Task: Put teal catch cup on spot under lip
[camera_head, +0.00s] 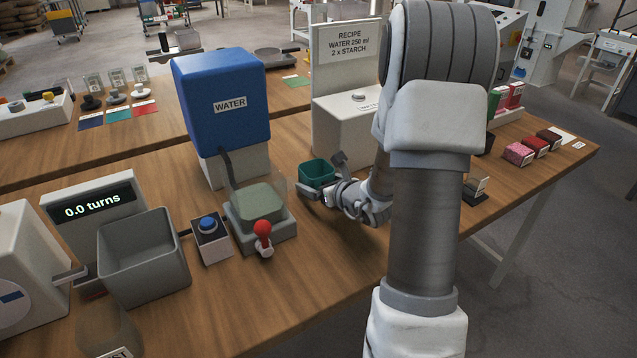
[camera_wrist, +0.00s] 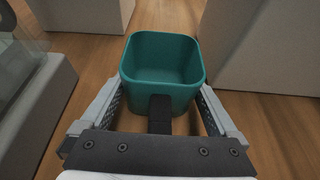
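The teal catch cup (camera_head: 317,172) is upright and looks empty, on the table between the water stand and the white recipe box. In the wrist view the cup (camera_wrist: 162,88) has its open top toward me, and a dark handle-like bar (camera_wrist: 160,112) points at my gripper. My gripper (camera_wrist: 162,104) is open, one finger on each side of the bar, with the tips close to the cup's near sides. Contact with the cup cannot be made out. In the head view my gripper (camera_head: 326,178) is right beside the cup. The spot and the lip cannot be identified with certainty.
The blue water tank (camera_head: 222,100) stands behind a grey-green vessel (camera_head: 258,205) with a red-knobbed lever (camera_head: 262,230). The recipe box (camera_head: 345,125) is close behind the cup. A grey bin (camera_head: 145,262) and blue button box (camera_head: 209,240) stand left.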

